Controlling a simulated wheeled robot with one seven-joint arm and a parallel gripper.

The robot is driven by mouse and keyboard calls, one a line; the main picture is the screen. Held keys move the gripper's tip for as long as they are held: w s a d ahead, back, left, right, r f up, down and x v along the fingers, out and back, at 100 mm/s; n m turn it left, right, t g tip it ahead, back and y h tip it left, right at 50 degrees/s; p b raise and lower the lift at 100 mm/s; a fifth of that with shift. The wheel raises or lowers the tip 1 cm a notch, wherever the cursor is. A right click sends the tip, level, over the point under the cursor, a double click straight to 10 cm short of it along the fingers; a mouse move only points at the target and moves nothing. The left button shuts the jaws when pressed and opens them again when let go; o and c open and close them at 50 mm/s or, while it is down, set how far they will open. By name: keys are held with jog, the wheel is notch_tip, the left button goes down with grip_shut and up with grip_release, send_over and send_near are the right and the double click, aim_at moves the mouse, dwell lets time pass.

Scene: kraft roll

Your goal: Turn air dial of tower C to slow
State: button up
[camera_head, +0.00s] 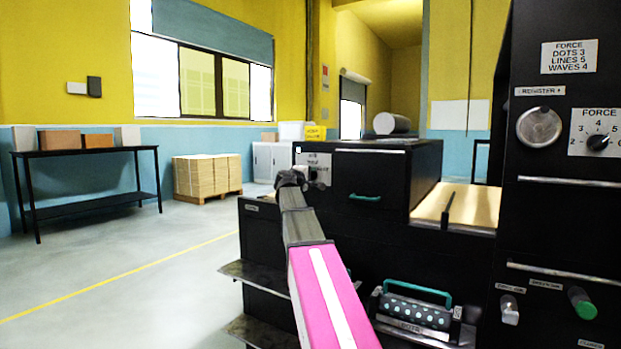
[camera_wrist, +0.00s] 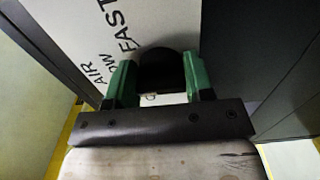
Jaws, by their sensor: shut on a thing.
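The air dial is a dark knob (camera_wrist: 165,62) on a white plate (camera_wrist: 75,30) in the wrist view. The plate carries the words AIR, FAST and a partly hidden word ending in OW. My gripper (camera_wrist: 160,82) has green fingers, one on each side of the knob, and is shut on it. The dial's pointer is hidden, so its setting cannot be told. In the head view my gripper (camera_head: 308,178) is at the top left of a black machine unit (camera_head: 365,215), largely hidden behind my wrist.
A black panel (camera_head: 560,230) with a FORCE dial (camera_head: 598,142) and a round silver knob (camera_head: 539,127) stands at right. A roller with a green handle (camera_head: 415,312) sits low in front. Open floor (camera_head: 130,290) lies at left, with a table (camera_head: 85,152) and a pallet of boxes (camera_head: 207,176) behind.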

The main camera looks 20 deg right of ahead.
jog(key=o, duration=0.9)
jog(key=v, duration=1)
jog(key=shift+s+a, duration=0.3)
jog(key=s+a+f+m+g+y, duration=0.1)
jog(key=s+a+f+g+y, duration=0.15)
jog(key=f, duration=0.85)
jog(key=s+a+f+m+g+y, duration=0.1)
jog(key=s+f+y, duration=0.15)
jog(key=f, duration=0.85)
jog(key=s+a+f+m+g+y, duration=0.1)
jog(key=s+f+g+y, duration=0.15)
jog(key=f, duration=0.85)
jog(key=s+a+f+m+g+y, duration=0.1)
jog(key=s+a+f+y, duration=0.1)
jog(key=s+a+f, duration=0.2)
jog(key=s+a+f+m+g+y, duration=0.2)
jog(key=s+a+f, duration=0.1)
jog(key=s+f, duration=0.6)
jog(key=s+a+f+m+g+y, duration=0.1)
jog(key=s+a+f+g+y, duration=0.1)
jog(key=s+a+f, duration=0.2)
jog(key=shift+s+a+f+m+y, duration=0.1)
jog(key=shift+s+f, duration=0.4)
jog(key=shift+f, duration=0.55)
jog(key=shift+s+a+f+m+y, duration=0.15)
jog(key=shift+s+f, duration=0.35)
jog(key=shift+f, duration=0.55)
jog(key=shift+s+a+f+m+y, duration=0.1)
jog(key=shift+s+f, duration=0.4)
jog(key=shift+f, duration=0.5)
